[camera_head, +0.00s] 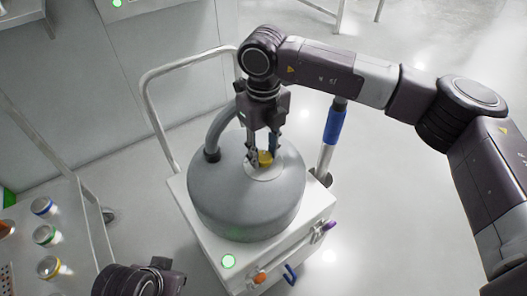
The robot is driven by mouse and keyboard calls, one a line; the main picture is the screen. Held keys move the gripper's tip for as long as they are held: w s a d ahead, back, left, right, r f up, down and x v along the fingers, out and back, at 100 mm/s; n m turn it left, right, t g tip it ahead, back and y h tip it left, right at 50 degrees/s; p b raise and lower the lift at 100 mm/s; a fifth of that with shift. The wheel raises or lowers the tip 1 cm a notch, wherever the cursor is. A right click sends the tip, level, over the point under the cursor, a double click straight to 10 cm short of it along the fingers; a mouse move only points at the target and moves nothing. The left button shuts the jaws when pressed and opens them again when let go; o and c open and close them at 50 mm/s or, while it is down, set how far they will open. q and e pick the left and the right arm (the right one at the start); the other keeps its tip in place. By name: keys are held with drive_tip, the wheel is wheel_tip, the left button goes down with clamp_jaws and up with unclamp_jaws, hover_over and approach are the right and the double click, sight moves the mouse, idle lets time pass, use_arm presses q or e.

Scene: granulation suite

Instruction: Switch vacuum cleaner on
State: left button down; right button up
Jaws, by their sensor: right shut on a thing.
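The vacuum cleaner (232,205) is a grey domed drum on a white wheeled base, below the middle of the view. A small yellow knob (265,157) sits on a pale disc on top of the drum. My right gripper (264,155) points down over the drum and is shut on the yellow knob, one finger on each side. A round green light (228,261) glows on the front left corner of the base. My left arm shows at the bottom left edge, but its gripper fingers are out of view.
A push handle (150,110) rises behind the vacuum, and a grey hose (216,132) joins the drum. A wand with a blue grip (334,125) stands at its right. A cart (70,220) with several coloured-ring containers is at left. Floor at right is clear.

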sight(264, 156)
idle(0.4)
drive_tip(key=o, duration=1.2)
drive_tip(key=shift+c, duration=0.2)
drive_tip(key=shift+r, duration=0.1)
wheel_tip(264, 156, up, 12)
